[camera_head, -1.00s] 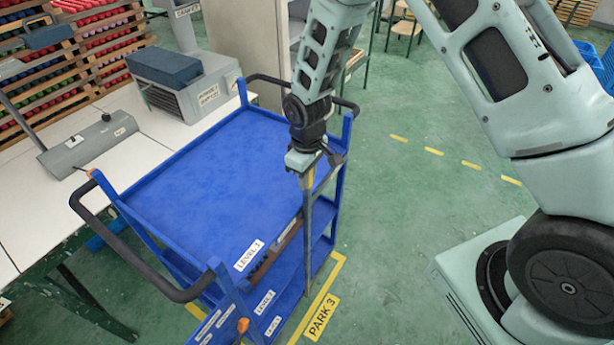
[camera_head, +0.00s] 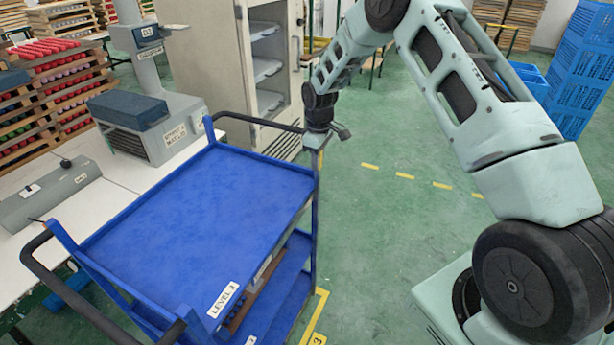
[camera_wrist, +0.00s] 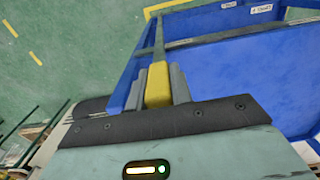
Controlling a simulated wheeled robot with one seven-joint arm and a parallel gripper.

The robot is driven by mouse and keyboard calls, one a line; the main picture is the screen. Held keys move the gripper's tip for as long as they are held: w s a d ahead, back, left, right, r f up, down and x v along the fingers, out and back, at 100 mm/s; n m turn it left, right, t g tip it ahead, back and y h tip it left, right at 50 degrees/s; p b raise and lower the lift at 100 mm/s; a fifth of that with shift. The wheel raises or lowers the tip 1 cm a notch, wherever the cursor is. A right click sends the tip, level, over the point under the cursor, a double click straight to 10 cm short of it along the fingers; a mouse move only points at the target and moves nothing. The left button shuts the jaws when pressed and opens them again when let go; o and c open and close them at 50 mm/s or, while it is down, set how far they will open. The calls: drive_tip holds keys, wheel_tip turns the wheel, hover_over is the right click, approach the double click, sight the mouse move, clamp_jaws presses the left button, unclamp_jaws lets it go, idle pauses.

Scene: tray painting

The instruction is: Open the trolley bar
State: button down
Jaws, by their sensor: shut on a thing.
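The blue trolley (camera_head: 190,215) stands at the left centre, with dark handles at both ends. My gripper (camera_head: 320,148) is at its far right corner. In the wrist view my gripper (camera_wrist: 158,78) is shut with its two grey fingers on either side of the yellow grip (camera_wrist: 158,88) of the trolley bar. The thin grey-green shaft of the trolley bar (camera_wrist: 159,42) runs on from the grip beside the blue trolley shelves (camera_wrist: 225,75). In the head view the grip is mostly hidden by my gripper, and I cannot tell the bar clearly from the trolley's side.
A white worktable (camera_head: 110,205) with grey machines (camera_head: 150,125) stands close to the trolley's left. An open cabinet (camera_head: 225,75) stands behind it. Blue crates (camera_head: 580,75) are stacked at the back right. The green floor right of the trolley is clear, with yellow markings.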

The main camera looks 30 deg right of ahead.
drive_tip(key=shift+w+d+r, duration=0.1)
drive_tip(key=shift+w+d, duration=0.3)
drive_tip(key=shift+d, duration=0.2)
drive_tip(key=shift+w+d, duration=0.4)
drive_tip(key=shift+d, duration=0.15)
drive_tip(key=c, duration=1.2)
unclamp_jaws()
drive_tip(key=shift+w+d, duration=0.1)
drive_tip(key=shift+c, duration=0.2)
wheel_tip(320, 180, up, 17)
drive_tip(key=b, duration=0.4)
drive_tip(key=shift+r, duration=0.2)
